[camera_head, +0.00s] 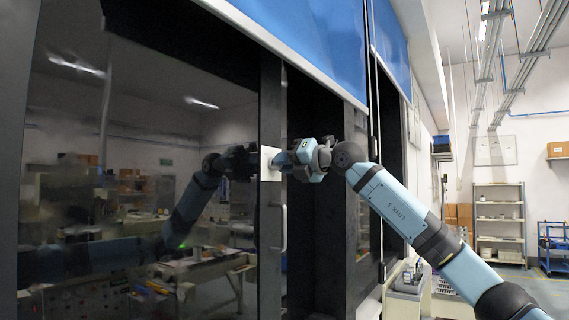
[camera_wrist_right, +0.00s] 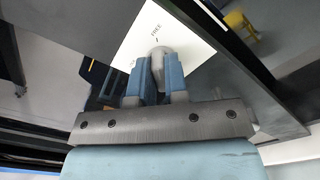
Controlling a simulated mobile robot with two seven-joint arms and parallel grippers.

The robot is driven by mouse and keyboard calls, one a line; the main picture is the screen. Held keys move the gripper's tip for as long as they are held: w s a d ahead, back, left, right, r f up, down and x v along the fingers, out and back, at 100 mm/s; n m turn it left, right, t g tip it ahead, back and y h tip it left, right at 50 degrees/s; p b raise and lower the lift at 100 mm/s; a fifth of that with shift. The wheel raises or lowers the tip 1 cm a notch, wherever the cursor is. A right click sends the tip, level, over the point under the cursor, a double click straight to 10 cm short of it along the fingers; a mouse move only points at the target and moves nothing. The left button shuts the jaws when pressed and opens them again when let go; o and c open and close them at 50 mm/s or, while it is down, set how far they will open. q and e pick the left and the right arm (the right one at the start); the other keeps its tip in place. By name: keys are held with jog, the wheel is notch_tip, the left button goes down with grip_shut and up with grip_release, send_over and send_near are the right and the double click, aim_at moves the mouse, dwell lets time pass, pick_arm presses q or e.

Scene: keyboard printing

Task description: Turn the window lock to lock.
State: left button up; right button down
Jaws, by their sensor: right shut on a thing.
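The window lock shows in the right wrist view as a grey rounded knob (camera_wrist_right: 159,54) in front of a white plate (camera_wrist_right: 190,30) with small dark lettering. The plate also shows in the head view (camera_head: 268,162), on the dark frame at the edge of the glass. My right gripper (camera_head: 281,160) is at the plate. In the right wrist view its two blue fingers (camera_wrist_right: 160,78) are on both sides of the knob, shut on it. The lettering is only partly readable, and I cannot tell the lock's exact angle. My left gripper is not in view.
A dark glass panel (camera_head: 130,200) mirrors my arm and the room. A vertical handle (camera_head: 284,228) is on the frame below the plate. Blue panels (camera_head: 310,35) hang above. Shelves (camera_head: 499,215) stand far off at the right, with open floor near them.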

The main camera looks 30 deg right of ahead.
jog(key=shift+n, duration=0.3)
jog(key=n, duration=1.6)
jog(key=shift+s+a+n, duration=0.15)
jog(key=shift+a+n, duration=0.25)
jog(key=c, duration=1.1)
grip_release()
jog(key=shift+c, duration=0.2)
